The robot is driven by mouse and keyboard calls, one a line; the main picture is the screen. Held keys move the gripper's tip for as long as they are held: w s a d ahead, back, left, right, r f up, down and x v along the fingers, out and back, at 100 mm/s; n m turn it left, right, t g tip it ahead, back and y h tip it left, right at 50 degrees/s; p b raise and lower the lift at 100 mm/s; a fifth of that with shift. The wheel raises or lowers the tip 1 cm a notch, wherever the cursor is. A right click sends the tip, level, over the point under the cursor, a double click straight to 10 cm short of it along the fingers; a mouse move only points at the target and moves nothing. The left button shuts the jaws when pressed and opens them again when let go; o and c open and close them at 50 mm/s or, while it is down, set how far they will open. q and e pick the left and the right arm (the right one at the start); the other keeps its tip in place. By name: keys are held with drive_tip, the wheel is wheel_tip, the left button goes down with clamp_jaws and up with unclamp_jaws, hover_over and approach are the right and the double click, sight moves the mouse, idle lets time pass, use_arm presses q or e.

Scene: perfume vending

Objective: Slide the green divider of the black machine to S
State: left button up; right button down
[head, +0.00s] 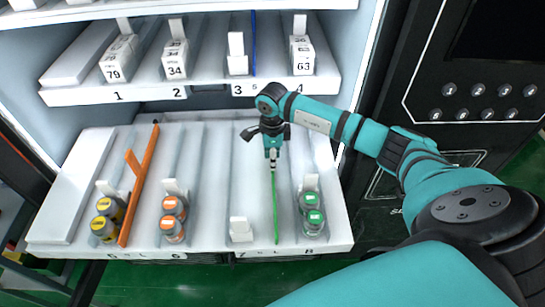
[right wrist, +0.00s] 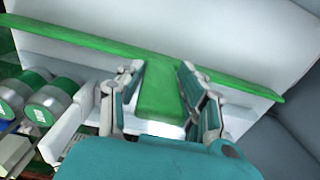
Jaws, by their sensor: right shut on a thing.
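The green divider (head: 275,210) is a thin upright strip on the lower shelf of the black machine, between the lanes marked 7 and 8. In the right wrist view it runs across the picture, with a wide green tab (right wrist: 160,90) standing out from it. My right gripper (head: 271,145) reaches down over the divider's rear part. Its fingers sit on both sides of the tab and are shut on it. Small letters on the shelf's front edge near the divider are too small to read surely. My left gripper is in neither view.
Green-capped bottles (head: 312,210) stand in the lane right of the divider. A white pusher (head: 241,229) stands to its left. An orange divider (head: 135,190) and orange-labelled bottles (head: 172,218) are further left. The upper shelf (head: 200,88) hangs just behind my gripper.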

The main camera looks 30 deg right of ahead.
drive_tip(key=w+a, duration=0.1)
drive_tip(key=a+b, duration=0.1)
drive_tip(key=w+a+b, duration=0.1)
drive_tip(key=a, duration=0.1)
drive_tip(key=shift+w+a, duration=0.1)
drive_tip(key=shift+w, duration=0.2)
